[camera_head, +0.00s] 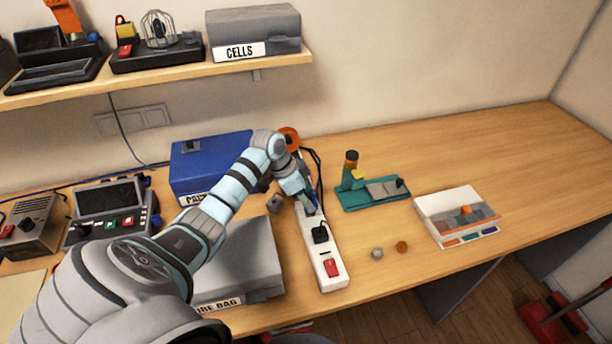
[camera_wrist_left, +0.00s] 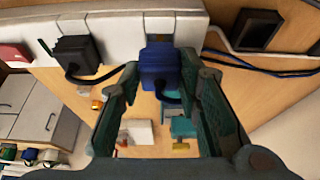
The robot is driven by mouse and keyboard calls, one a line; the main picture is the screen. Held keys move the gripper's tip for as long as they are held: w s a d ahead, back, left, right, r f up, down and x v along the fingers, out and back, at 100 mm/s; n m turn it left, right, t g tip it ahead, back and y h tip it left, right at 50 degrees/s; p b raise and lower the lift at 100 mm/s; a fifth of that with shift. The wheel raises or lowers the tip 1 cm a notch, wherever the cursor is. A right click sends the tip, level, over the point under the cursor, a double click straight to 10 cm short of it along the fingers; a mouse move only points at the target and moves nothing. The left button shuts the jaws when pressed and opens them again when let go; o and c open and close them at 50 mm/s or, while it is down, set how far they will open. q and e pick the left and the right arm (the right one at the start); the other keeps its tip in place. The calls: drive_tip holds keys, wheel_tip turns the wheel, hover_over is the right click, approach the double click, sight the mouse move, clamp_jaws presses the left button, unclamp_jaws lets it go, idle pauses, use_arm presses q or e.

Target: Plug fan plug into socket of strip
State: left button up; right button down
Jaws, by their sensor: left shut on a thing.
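The white power strip (camera_head: 335,283) lies on the table, running away from the front edge. A red switch (camera_head: 331,267) is at its near end, and a black plug (camera_head: 320,234) sits in it. My left gripper (camera_head: 309,206) is over the strip's farther part. In the left wrist view, its fingers are shut on a blue plug (camera_wrist_left: 159,64), with a dark cord curving from it. The plug's far end is against or very close to the strip (camera_wrist_left: 117,27); I cannot tell how deep it sits. My right gripper is out of view.
A grey case (camera_head: 245,262) lies left of the strip, and a blue box (camera_head: 205,165) stands behind. A teal fixture (camera_head: 372,192), two small knobs (camera_head: 402,247) and a white sorting tray (camera_head: 457,217) are to the right. The table's far right is clear.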

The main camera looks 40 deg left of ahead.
use_arm(q)
drive_tip(key=shift+f+b, duration=0.65)
drive_tip(key=shift+f, duration=0.5)
drive_tip(key=o, duration=1.2)
drive_tip(key=shift+r, duration=0.1)
drive_tip(key=v, duration=1.2)
